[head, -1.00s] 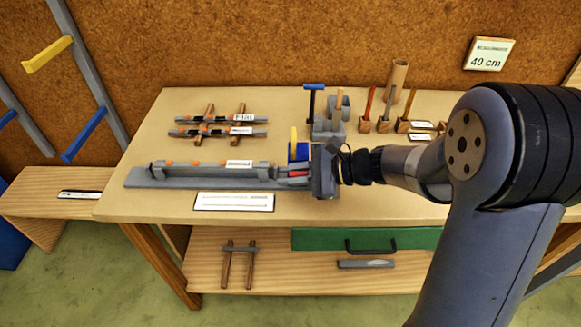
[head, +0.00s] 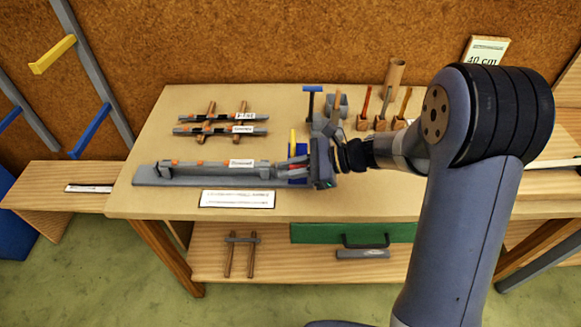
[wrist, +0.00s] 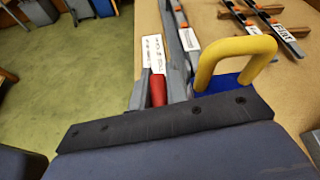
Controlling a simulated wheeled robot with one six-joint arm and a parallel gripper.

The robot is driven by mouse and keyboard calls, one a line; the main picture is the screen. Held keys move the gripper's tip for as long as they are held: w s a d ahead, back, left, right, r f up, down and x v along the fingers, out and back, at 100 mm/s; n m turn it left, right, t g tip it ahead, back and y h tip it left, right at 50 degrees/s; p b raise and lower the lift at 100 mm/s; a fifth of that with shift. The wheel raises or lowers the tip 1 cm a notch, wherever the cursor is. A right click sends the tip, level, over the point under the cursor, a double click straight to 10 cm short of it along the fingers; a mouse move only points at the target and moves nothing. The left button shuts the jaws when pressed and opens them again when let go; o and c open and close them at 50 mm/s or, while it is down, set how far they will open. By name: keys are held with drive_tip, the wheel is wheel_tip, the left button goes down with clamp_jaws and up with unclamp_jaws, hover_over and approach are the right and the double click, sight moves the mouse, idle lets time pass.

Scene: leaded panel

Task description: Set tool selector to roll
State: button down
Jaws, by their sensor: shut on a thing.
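My gripper (head: 300,164) is at the right end of the long grey rail fixture (head: 165,180) on the bench. Its jaws are shut on a red piece (wrist: 157,90), which lies between the two grey fingers in the wrist view. The red piece shows only as a sliver in the head view (head: 299,158). A yellow handle (wrist: 235,48) on a blue base (wrist: 213,84) stands close beside the fingers, apart from them in the wrist view. No part is readably marked as the tool selector or roll.
A white card (head: 237,199) lies before the rail. Behind it, dark strips rest on a wooden rack (head: 211,112). A blue-topped tool (head: 312,89) and wooden holders (head: 362,124) stand at the back. The bench's front left (head: 140,205) is clear.

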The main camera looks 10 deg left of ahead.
drive_tip(key=c, duration=1.4)
unclamp_jaws()
